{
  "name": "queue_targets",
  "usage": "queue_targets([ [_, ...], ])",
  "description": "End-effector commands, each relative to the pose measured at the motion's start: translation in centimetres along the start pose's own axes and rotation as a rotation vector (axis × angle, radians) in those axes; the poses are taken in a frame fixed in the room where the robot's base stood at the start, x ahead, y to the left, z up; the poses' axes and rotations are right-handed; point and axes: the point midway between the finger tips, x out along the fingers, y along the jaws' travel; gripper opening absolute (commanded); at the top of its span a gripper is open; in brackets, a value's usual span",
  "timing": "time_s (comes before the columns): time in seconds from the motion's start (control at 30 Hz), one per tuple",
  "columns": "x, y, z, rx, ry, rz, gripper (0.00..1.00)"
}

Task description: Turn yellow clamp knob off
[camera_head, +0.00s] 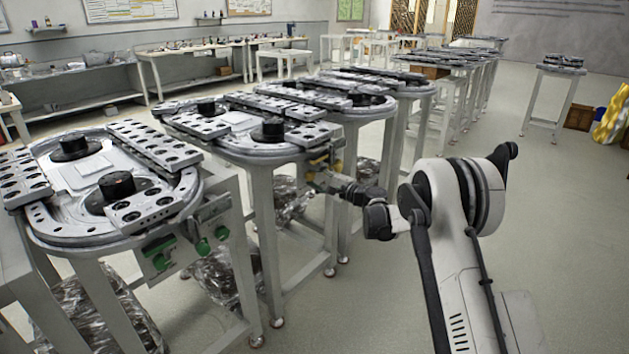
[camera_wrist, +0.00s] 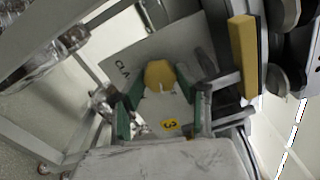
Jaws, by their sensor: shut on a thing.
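The yellow clamp knob (camera_wrist: 159,73) is in the upper middle of the wrist view, against a grey plate (camera_wrist: 128,62) with partly hidden lettering. My gripper (camera_wrist: 160,88) reaches in with a dark green-padded finger on each side of the knob and is shut on it. In the head view my gripper (camera_head: 324,178) is at the front edge of the second ring-track table (camera_head: 262,157). Yellow parts (camera_head: 338,165) show beside it there, but the grip itself is too small to make out.
A yellow block (camera_wrist: 243,55) stands right of the knob in the wrist view. The nearest ring-track table (camera_head: 60,225) has green knobs (camera_head: 203,247) at its front. Table legs and plastic-wrapped bundles (camera_head: 225,275) are below. Open floor (camera_head: 560,240) lies to the right.

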Motion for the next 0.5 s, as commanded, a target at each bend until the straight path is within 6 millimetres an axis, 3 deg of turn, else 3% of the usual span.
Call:
queue_targets([
  [0.5,-0.05,0.04,0.0,-0.27,0.0,0.001,0.05],
])
